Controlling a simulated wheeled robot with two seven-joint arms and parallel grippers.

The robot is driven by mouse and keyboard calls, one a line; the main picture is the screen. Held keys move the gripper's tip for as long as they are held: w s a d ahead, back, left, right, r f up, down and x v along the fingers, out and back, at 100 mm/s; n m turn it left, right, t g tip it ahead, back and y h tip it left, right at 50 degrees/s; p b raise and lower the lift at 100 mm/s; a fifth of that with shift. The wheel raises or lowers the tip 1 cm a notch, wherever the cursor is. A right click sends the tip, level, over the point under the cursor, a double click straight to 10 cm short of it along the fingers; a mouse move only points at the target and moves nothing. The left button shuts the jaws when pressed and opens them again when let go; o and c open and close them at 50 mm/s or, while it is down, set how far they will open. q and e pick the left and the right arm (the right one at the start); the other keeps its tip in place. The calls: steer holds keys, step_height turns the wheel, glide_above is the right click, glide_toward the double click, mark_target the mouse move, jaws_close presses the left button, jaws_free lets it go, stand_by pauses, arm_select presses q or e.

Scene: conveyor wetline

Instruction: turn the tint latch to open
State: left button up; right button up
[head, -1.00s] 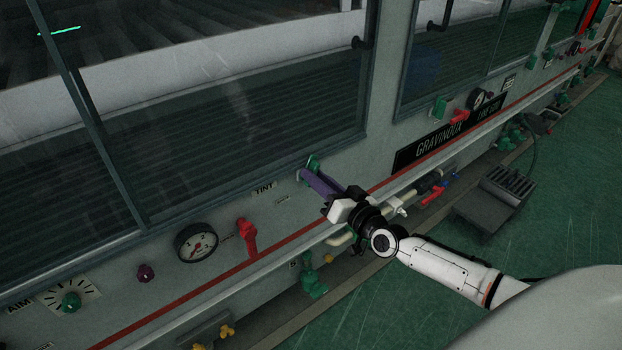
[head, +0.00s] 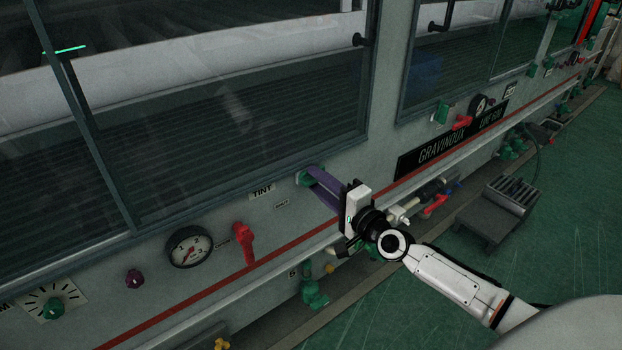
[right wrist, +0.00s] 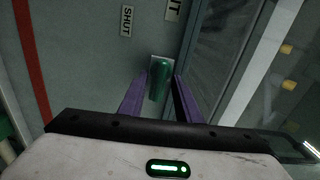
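The tint latch is a green handle (head: 306,178) on the grey machine panel, right of the TINT label (head: 262,190). It also shows in the right wrist view as a green bar (right wrist: 160,78). My right gripper (head: 314,177) reaches it with two purple fingers. In the wrist view the fingers (right wrist: 160,85) stand apart, one on each side of the latch, with narrow gaps between. The gripper is open and not clamped on it. The fingers partly hide the latch in the head view. My left gripper is not in view.
A SHUT label (right wrist: 126,20) is near the latch. A window frame is just above. Pipes and valves run below the ledge.

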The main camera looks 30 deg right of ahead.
steer(key=s, duration=0.7)
steer(key=shift+d+p, duration=0.3)
stand_by(0.4)
